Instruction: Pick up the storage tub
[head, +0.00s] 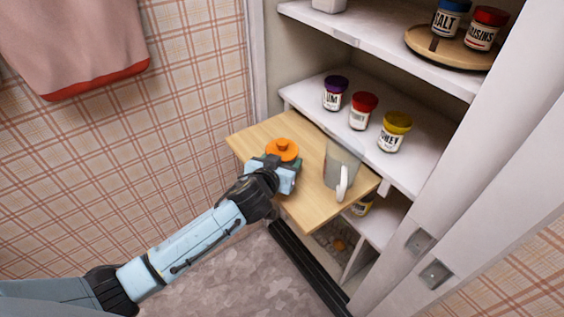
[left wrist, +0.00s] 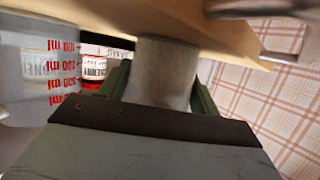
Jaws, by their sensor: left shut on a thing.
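The storage tub, with an orange knobbed lid (head: 283,150), is at the left part of a pulled-out wooden board (head: 318,213). My left gripper (head: 279,172) is shut around its body from the front, just below the lid. In the left wrist view, the grey round body (left wrist: 162,72) sits between the green fingers, and the picture is upside down. The tub's base meets the board's surface there or is very close to it; I cannot tell whether it is lifted. The gripper hides most of the body in the head view. My right gripper is not in view.
A clear measuring jug (head: 341,170) with a white handle stands right of the tub on the board. Jars with purple (head: 335,93), red (head: 362,112) and yellow (head: 394,132) lids stand on the shelf behind. A white cabinet door (head: 470,200) is at right. A towel (head: 75,40) hangs at upper left.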

